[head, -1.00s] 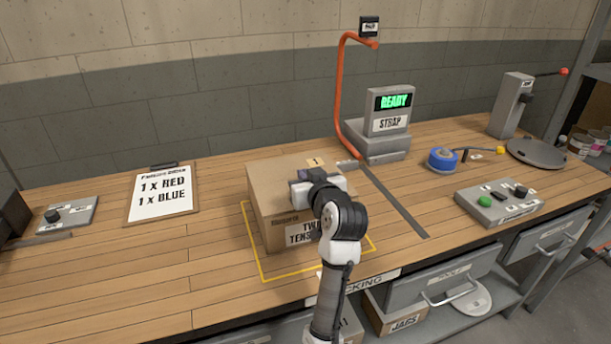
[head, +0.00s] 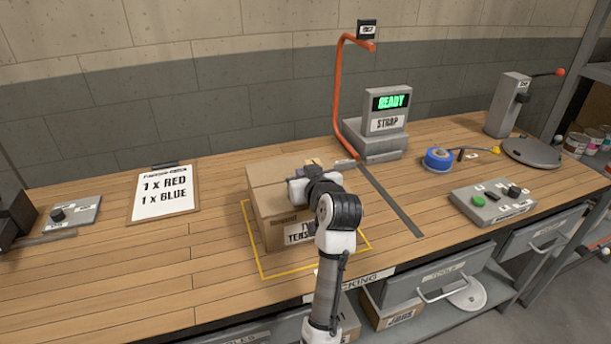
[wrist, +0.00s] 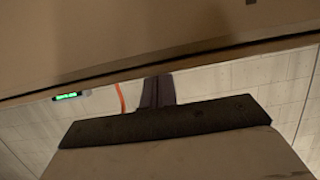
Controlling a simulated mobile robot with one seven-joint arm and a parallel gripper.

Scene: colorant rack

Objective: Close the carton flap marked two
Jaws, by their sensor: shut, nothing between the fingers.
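The brown cardboard carton (head: 268,190) stands on the bench inside a yellow outline. Its top looks mostly flat in the head view. My gripper (head: 304,171) is over the right part of the carton top, and my arm hides the flaps there. I cannot read a two on any flap. In the wrist view, a broad cardboard surface (wrist: 110,40) fills the upper part, and my shut, empty gripper (wrist: 157,88) reaches toward its edge. I cannot tell whether the fingers touch it.
The strap machine (head: 385,130), reading READY, and its orange arm (head: 339,95) stand behind the carton. A clipboard (head: 162,193) lies to the left. A button box (head: 494,203) and blue tape (head: 437,158) are to the right.

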